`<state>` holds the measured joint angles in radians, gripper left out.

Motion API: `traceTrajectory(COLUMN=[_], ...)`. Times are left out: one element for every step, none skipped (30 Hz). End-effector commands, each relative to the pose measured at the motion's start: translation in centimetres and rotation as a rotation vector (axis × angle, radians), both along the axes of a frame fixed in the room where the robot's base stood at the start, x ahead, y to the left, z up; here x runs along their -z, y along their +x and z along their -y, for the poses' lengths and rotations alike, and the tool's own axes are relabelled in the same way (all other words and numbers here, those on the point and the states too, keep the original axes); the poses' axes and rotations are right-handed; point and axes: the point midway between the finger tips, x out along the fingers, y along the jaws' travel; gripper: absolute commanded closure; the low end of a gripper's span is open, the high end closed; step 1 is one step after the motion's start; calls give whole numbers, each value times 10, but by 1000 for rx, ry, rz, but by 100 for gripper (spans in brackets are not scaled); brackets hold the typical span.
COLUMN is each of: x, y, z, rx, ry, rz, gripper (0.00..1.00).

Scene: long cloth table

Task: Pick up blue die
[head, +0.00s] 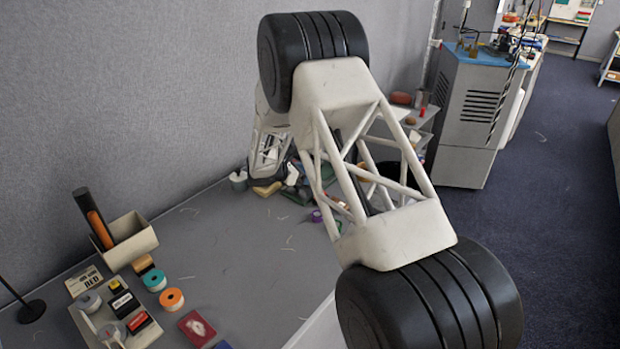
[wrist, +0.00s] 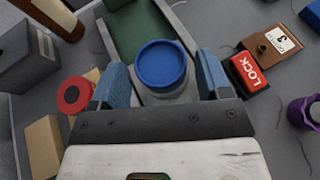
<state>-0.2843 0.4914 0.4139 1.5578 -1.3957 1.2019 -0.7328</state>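In the wrist view my gripper (wrist: 158,82) is open, with one blue finger on each side of a round blue-topped piece (wrist: 161,63) with a grey body. I see a gap between its blue top and each finger; contact lower down is hidden. No cube with pips shows, so I cannot tell whether this piece is the blue die. Another blue block (wrist: 313,12) is cut off at the top right corner, and a bit of blue shows at the top edge. In the head view my arm hides most of the gripper's area.
A green tray-like piece (wrist: 134,30) lies beyond the blue-topped piece. A red LOCK block (wrist: 249,72) and brown tag (wrist: 272,45) are to the right, and a red round piece (wrist: 74,95) to the left. The middle of the grey table (head: 240,260) is mostly clear.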

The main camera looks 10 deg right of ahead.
Motion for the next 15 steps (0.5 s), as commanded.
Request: traceTrajectory(x=[0,0,0,0,0,0,0,0,0,-1,-1,0,0,0,0], y=[0,0,0,0,0,0,0,0,0,0,0,0,0,0,0], z=[0,0,0,0,0,0,0,0,0,0,0,0,0,0,0], rx=[0,0,0,0,0,0,0,0,0,0,0,0,0,0,0], ry=[0,0,0,0,0,0,0,0,0,0,0,0,0,0,0], rz=[0,0,0,0,0,0,0,0,0,1,1,1,0,0,0], gripper=[37,41,48,52,57,63,67,72,78,80,80,80,80,81,81])
